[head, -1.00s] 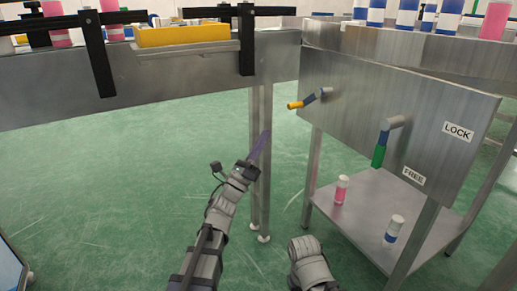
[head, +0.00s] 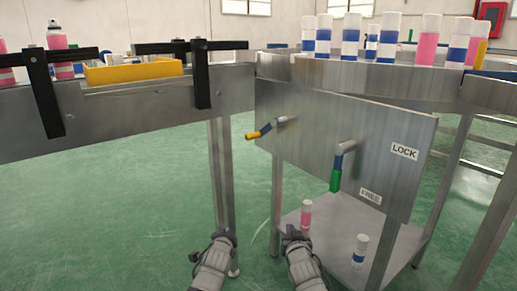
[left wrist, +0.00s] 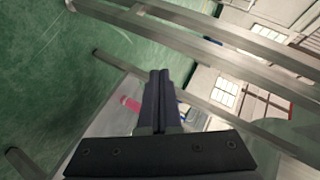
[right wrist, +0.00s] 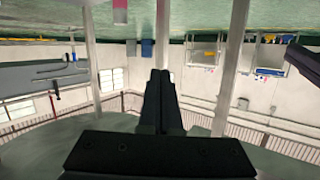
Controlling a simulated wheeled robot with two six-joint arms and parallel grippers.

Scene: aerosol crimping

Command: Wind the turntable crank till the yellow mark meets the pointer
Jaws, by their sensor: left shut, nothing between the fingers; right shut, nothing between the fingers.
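The turntable (head: 375,78) is a round metal top with several cans, above a steel front panel (head: 310,165). Its crank (head: 264,131), with a yellow grip and dark blue arm, sticks out at the panel's left. I cannot make out the yellow mark or pointer for certain. My left gripper (left wrist: 160,78) and right gripper (right wrist: 160,78) are shut and empty. In the head view both forearms are low, below and apart from the crank; the fingers are hard to see.
A pink can (head: 306,214) and a blue-and-white can (head: 360,247) stand on the lower shelf (head: 335,237). A steel bench (head: 140,115) with black brackets and a yellow tray (head: 135,72) is at left. Table legs stand close to my arms. Open green floor lies at left.

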